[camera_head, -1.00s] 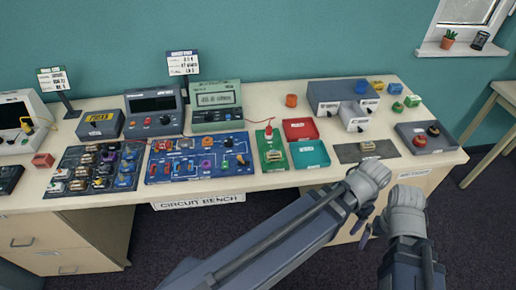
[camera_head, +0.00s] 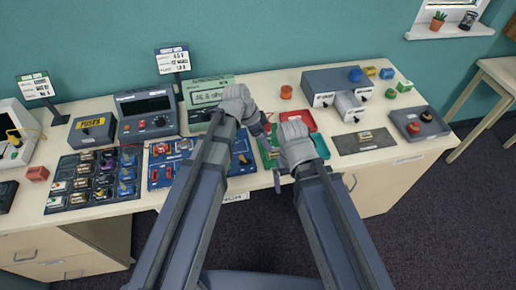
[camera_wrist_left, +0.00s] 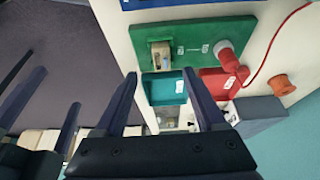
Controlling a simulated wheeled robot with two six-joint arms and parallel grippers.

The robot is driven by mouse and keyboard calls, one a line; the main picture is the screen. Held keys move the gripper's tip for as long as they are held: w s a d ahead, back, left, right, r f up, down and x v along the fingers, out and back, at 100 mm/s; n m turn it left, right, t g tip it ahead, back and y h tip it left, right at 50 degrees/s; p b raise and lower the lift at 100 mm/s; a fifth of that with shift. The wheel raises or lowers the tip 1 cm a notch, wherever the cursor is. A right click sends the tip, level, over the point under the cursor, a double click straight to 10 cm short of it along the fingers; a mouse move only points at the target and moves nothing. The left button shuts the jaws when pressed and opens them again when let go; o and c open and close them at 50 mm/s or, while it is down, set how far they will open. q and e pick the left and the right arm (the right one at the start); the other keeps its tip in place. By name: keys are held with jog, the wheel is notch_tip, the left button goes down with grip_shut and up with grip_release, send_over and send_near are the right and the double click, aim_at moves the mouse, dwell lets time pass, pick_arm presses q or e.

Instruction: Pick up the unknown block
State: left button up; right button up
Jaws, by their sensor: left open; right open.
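In the head view my arms hide most of the green board (camera_head: 264,156). Another small tan block (camera_head: 366,136) lies on the dark grey mat (camera_head: 375,147). My left gripper (camera_head: 264,126) is open and empty above the green board; its fingers (camera_wrist_left: 162,78) point towards the tan block, apart from it. My right gripper (camera_head: 279,178) is open, at the bench's front edge.
The red tray (camera_head: 310,118) and teal tray (camera_head: 320,145) are close to my right gripper. A blue circuit board (camera_head: 160,170) lies left of the green board.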

aim_at(275, 151)
pick_arm(q)
jog(key=shift+b+x, duration=1)
jog(key=shift+x, duration=0.05)
jog(key=shift+f+b, duration=0.3)
jog(key=shift+d, duration=0.15)
jog(key=b+x, duration=0.4)
jog(key=x, duration=0.1)
jog(key=shift+w+d+b, duration=0.1)
jog(key=shift+w+b, duration=0.15)
jog(key=shift+b, duration=0.1)
grip_shut()
